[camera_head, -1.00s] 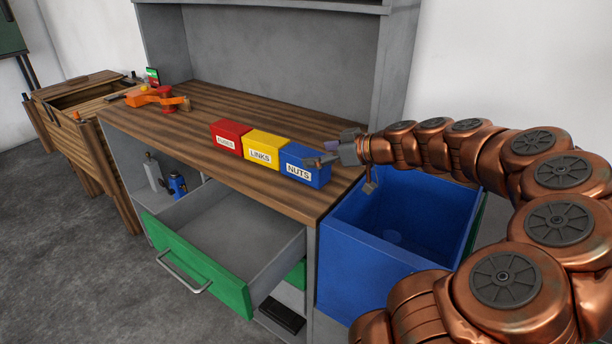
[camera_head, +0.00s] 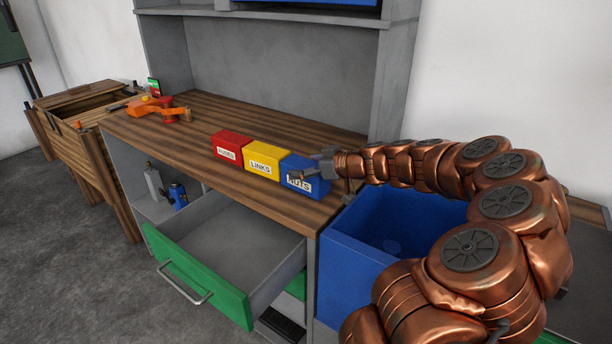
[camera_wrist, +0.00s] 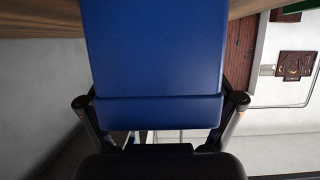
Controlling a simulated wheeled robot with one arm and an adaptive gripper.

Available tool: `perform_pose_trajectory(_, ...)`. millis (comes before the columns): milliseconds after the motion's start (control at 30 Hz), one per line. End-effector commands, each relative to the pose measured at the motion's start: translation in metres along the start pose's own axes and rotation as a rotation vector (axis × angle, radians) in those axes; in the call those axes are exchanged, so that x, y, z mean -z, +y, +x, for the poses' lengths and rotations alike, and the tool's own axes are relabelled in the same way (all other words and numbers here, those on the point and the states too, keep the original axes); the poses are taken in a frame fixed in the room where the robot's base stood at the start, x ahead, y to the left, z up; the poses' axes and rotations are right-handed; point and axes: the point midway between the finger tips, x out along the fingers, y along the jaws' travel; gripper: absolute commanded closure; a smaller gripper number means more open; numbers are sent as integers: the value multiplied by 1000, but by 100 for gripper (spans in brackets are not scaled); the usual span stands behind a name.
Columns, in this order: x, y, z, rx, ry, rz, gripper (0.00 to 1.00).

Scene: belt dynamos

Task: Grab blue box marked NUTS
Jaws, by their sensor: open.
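The blue box marked NUTS (camera_head: 309,188) stands on the wooden workbench top (camera_head: 205,138), at the right end of a row of three boxes. My gripper (camera_head: 312,170) is at this box, with a finger in front of its label, covering part of the lettering. In the wrist view the blue box (camera_wrist: 155,50) fills the middle of the picture, between the two open fingers of my gripper (camera_wrist: 160,102). One finger shows on each side of it. I cannot tell whether the fingers touch the box.
A yellow LINKS box (camera_head: 268,153) and a red box (camera_head: 231,141) stand in line to the left. A large blue bin (camera_head: 350,265) sits below at the right. A green-fronted drawer (camera_head: 195,275) is open. An orange tool-like object (camera_head: 160,108) lies farther left.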

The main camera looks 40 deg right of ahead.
Motion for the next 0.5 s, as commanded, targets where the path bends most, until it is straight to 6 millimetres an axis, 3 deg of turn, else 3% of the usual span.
perform_pose_trajectory(167,0,0,0,0,0,0,9)
perform_pose_trajectory(500,0,0,0,0,0,0,45)
